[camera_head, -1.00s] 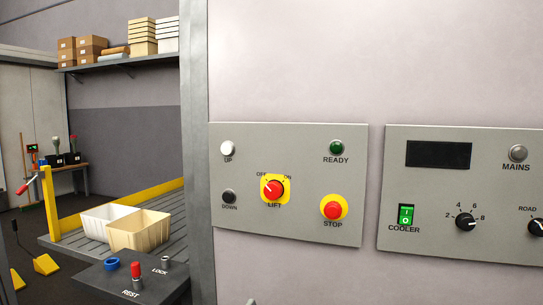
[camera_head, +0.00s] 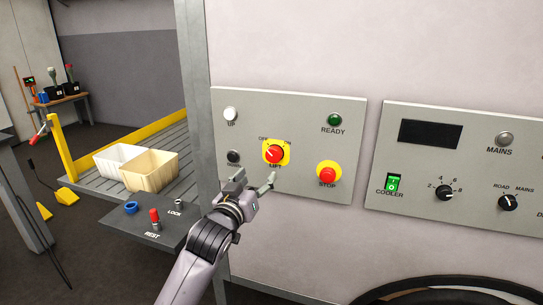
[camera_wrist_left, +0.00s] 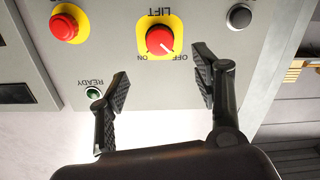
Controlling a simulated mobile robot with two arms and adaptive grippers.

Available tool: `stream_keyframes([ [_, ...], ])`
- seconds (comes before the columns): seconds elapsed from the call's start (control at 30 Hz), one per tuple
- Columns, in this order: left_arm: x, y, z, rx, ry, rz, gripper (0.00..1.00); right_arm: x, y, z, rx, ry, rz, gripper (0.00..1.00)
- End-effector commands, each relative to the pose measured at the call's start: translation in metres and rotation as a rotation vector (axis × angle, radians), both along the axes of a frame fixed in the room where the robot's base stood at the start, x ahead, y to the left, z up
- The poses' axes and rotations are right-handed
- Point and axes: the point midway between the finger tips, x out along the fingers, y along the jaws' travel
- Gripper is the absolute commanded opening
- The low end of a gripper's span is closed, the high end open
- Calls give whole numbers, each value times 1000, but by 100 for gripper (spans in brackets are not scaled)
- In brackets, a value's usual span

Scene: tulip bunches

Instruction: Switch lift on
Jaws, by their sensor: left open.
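The red LIFT knob (camera_head: 274,154) sits on a yellow plate on the grey left panel (camera_head: 345,115). Its white mark points up-left towards OFF. My left gripper (camera_head: 254,181) is open and empty just below the knob, its fingers pointing up at the panel. In the left wrist view the panel appears upside down. There the LIFT knob (camera_wrist_left: 160,40) lies beyond and between the spread fingers of my gripper (camera_wrist_left: 162,78), apart from them. My right gripper is not in view.
On the same panel are a white UP button (camera_head: 230,114), a black DOWN button (camera_head: 233,157), a green READY lamp (camera_head: 335,119) and a red STOP button (camera_head: 327,174). A second panel (camera_head: 470,115) is at right. Two bins stand on the lift platform (camera_head: 165,127) at left.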

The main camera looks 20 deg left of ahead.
Motion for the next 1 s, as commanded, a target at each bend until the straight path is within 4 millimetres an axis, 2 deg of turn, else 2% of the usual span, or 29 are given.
stream_keyframes([
  [0.03, 12, 0, 3, 0, 0, 1, 59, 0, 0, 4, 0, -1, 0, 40],
  [0.2, 46, -2, 2, 0, 1, 0, 59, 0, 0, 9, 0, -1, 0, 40],
  [0.5, 97, -4, 2, 0, 0, -1, 59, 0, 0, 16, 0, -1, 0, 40],
  [0.7, 115, -4, 1, 0, 0, -1, 59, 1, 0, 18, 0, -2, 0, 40],
  [1.0, 120, -5, 0, 1, -1, -2, 59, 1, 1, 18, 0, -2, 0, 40],
])
